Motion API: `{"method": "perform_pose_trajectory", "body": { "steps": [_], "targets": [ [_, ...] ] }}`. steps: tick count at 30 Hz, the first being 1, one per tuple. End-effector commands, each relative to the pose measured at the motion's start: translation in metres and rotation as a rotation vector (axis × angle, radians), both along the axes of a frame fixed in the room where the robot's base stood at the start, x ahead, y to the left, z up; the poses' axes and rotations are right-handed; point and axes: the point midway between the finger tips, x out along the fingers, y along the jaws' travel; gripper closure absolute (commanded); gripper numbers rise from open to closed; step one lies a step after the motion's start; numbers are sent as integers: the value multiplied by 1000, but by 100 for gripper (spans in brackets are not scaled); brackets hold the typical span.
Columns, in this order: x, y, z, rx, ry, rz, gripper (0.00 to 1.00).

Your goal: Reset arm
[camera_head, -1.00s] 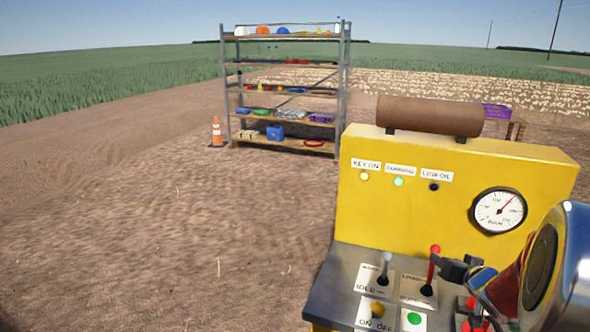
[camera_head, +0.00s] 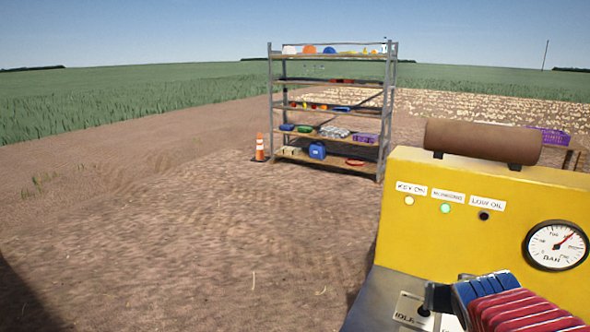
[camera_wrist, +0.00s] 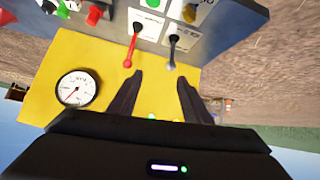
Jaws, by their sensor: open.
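My gripper (camera_wrist: 160,77) is open and empty in the wrist view, its two dark fingers spread before the yellow control panel (camera_wrist: 110,60). That view shows the panel upside down. A red-knobbed lever (camera_wrist: 131,47) and a grey lever (camera_wrist: 172,52) stand just beyond the fingertips, with no clear contact. In the head view, my blue and red arm part covers the lower right, hiding most of the levers and switches. The yellow panel (camera_head: 440,235) carries a round pressure gauge (camera_head: 557,245) and a lit green lamp (camera_head: 445,208).
A brown cylinder (camera_head: 482,141) lies on top of the panel. A shelf rack (camera_head: 272,100) with several items and an orange cone (camera_head: 259,147) stand behind. A purple crate (camera_head: 552,137) is at the right. Open dirt lies left of the panel.

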Motion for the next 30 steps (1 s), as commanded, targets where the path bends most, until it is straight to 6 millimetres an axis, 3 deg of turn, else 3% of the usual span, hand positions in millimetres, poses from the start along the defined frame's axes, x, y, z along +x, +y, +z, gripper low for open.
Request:
{"method": "perform_pose_trajectory", "body": {
  "steps": [12,18,22,30],
  "targets": [
    [-94,115,-4,89,205,195,56],
    [-141,162,-11,141,296,324,56],
    [-157,175,-14,157,328,369,56],
    [-160,177,-15,160,334,375,56]
  ]
}}
